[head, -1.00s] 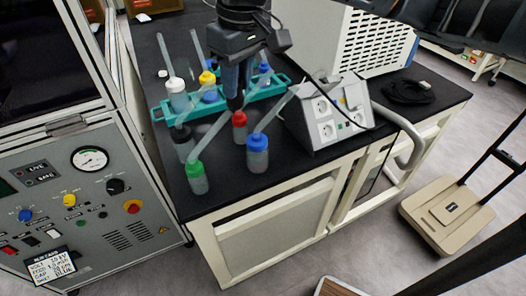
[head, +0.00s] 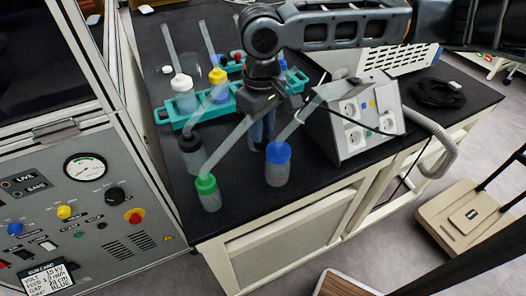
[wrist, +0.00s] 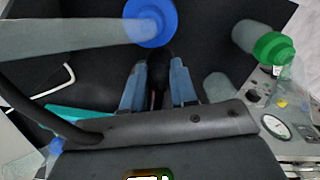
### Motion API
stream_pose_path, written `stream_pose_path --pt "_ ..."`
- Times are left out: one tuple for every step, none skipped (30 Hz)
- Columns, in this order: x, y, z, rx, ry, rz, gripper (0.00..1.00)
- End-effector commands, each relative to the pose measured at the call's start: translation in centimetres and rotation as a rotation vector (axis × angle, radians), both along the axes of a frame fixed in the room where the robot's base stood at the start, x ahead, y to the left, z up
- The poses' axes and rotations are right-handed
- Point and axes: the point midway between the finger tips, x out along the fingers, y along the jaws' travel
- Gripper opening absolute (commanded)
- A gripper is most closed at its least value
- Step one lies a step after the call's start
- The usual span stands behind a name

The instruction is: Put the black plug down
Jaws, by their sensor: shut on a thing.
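My gripper (head: 262,135) points down over the black bench top among the bottles. Its two blue-grey fingers also show in the wrist view (wrist: 158,78). They are shut on a small dark thing, the black plug (wrist: 158,68), of which only part shows. A thin black cord runs from near the gripper to the right across the socket box. In the head view the plug is hidden by the fingers and wrist. I cannot tell whether it touches the bench.
A blue-capped bottle (head: 278,163) stands close right of the fingers. A green-capped bottle (head: 208,193) and a black-capped bottle (head: 190,150) stand left. A teal rack (head: 220,108) lies behind. The grey socket box (head: 352,115) stands right.

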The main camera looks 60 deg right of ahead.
Motion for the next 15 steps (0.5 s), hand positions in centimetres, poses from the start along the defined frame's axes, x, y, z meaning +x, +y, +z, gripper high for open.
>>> stream_pose_path --pt "-0.1 0.0 -1.1 -0.001 0.002 0.001 0.0" --pt "0.0 0.0 -1.7 0.0 0.002 0.001 0.0" --pt "0.0 0.0 -2.4 0.0 0.001 0.0 0.0" --pt "0.0 0.0 -2.9 -0.001 0.001 0.001 0.0" --pt "0.0 0.1 -3.3 0.0 0.001 0.001 0.0" --pt "0.0 0.1 -3.8 0.001 0.001 0.001 0.0" --pt "0.0 0.0 -4.1 0.0 0.001 0.001 0.0" --pt "0.0 0.0 -4.3 0.0 0.0 0.001 0.0" --pt "0.0 0.0 -4.5 0.0 -0.001 0.0 0.0" --pt "0.1 0.0 -4.6 0.0 -0.001 0.001 0.0" --pt "0.1 0.0 -4.7 0.0 -0.001 0.0 0.0" --pt "0.0 0.1 -5.0 0.001 -0.001 0.001 0.0" --pt "0.0 0.1 -5.3 0.001 0.0 0.001 0.0" --pt "0.0 0.1 -5.6 0.0 0.001 0.001 0.0" --pt "0.0 0.0 -6.1 -0.001 0.001 0.001 0.0"
